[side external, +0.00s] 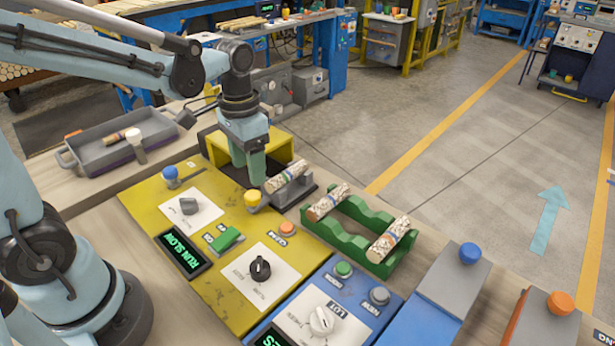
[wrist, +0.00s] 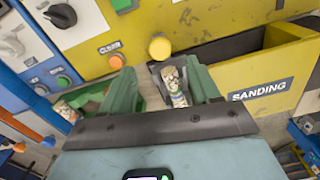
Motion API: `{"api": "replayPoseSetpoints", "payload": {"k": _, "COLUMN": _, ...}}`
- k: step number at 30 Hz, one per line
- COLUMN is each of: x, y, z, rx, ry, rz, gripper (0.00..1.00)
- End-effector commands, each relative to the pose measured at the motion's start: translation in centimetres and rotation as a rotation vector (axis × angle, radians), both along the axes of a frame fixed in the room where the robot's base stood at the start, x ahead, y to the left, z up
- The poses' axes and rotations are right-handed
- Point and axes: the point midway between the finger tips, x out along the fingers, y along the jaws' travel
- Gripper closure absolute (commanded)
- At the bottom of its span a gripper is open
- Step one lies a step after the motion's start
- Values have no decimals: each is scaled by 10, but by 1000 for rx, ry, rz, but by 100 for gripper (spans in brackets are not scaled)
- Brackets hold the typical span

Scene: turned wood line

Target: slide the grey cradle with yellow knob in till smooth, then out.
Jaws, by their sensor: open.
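The grey cradle (side external: 296,196) sits at the right of the yellow sanding housing (side external: 290,142), outside it, with a speckled turned piece (side external: 288,177) lying on it. The yellow knob (side external: 252,198) stands at the cradle's near end. In the wrist view the yellow knob (wrist: 160,48) is just beyond my fingers, and the piece (wrist: 173,82) shows between them, beside the right finger. My gripper (side external: 252,178) points down with green fingers, behind the knob in the side view. It is open and not touching the knob in the wrist view (wrist: 160,80). The cradle's far part is partly hidden.
A green rack (side external: 345,240) with two speckled pieces stands right of the cradle. The yellow panel (side external: 150,205) has a blue knob, dials, buttons and a display reading RUN SLOW (side external: 182,255). A grey tray (side external: 95,160) is at the left. Blue and orange-knobbed chutes are at the right.

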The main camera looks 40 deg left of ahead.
Motion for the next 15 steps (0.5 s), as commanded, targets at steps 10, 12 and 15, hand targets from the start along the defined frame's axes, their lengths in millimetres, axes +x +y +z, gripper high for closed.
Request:
{"api": "replayPoseSetpoints", "payload": {"k": 10, "x": 0, "y": 0, "z": -46, "rx": 0, "ry": -1, "rz": 0, "gripper": 39}}
{"api": "replayPoseSetpoints", "payload": {"k": 12, "x": 0, "y": 0, "z": -53, "rx": 0, "ry": -1, "rz": 0, "gripper": 39}}
{"api": "replayPoseSetpoints", "payload": {"k": 15, "x": 0, "y": 0, "z": -60, "rx": 0, "ry": -1, "rz": 0, "gripper": 39}}
